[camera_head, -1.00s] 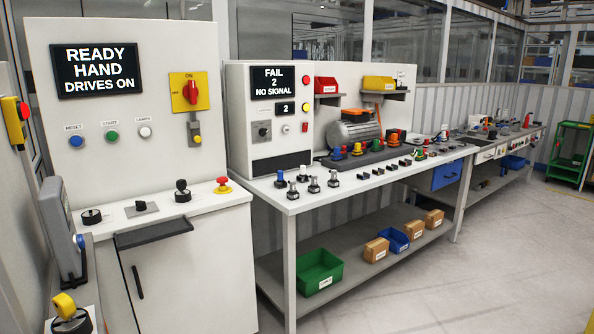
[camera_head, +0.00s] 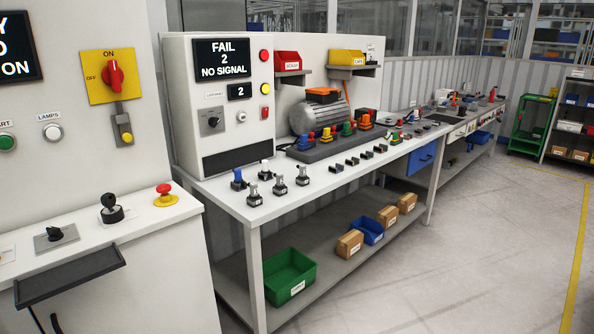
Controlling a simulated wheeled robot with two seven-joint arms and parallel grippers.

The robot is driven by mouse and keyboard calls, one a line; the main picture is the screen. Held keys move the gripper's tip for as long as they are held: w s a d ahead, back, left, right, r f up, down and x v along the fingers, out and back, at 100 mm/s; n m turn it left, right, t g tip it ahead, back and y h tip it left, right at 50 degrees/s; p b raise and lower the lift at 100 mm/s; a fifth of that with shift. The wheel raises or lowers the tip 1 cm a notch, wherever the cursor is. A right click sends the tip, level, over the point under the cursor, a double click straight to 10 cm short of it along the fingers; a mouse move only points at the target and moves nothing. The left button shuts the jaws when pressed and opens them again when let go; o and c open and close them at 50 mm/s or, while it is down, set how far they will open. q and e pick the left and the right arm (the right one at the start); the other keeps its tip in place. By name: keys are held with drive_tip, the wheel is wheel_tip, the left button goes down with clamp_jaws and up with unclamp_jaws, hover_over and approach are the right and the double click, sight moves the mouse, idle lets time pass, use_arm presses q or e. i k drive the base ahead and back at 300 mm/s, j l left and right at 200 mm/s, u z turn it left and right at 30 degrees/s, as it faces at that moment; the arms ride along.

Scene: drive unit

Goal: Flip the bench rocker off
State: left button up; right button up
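The white test bench panel (camera_head: 213,136) stands on the left end of the long workbench, with a display (camera_head: 222,60) reading "FAIL 2 NO SIGNAL". A small red rocker-like switch (camera_head: 265,113) sits at the panel's right edge, below a red button (camera_head: 264,55) and a yellow button (camera_head: 265,88). It is too small to tell which way it is tipped. A dark selector knob (camera_head: 212,121) and a small counter reading 2 (camera_head: 239,92) are on the same face. Neither of my grippers is in view.
A white console (camera_head: 150,240) with a red mushroom button (camera_head: 165,194) and a yellow-backed red switch (camera_head: 113,75) stands at the left. Loose switches (camera_head: 279,186) lie on the workbench front. A green bin (camera_head: 289,274) is on the lower shelf.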

sight(265, 113)
drive_tip(key=i+l, duration=0.15)
drive_tip(key=i+l+u, duration=0.1)
drive_tip(key=l, duration=0.3)
drive_tip(key=i+l+u, duration=0.5)
drive_tip(key=l, duration=0.6)
drive_tip(key=i+l+u, duration=0.2)
drive_tip(key=l+u, duration=0.2)
drive_tip(key=l, duration=0.65)
drive_tip(key=l+u, duration=0.4)
drive_tip(key=l, duration=0.7)
drive_tip(key=l+u, duration=0.4)
drive_tip(key=l, duration=0.75)
drive_tip(key=k+l+u, duration=0.1)
drive_tip(key=l, duration=0.45)
drive_tip(key=k+l+u, duration=0.1)
drive_tip(key=l, duration=0.45)
drive_tip(key=i, duration=1)
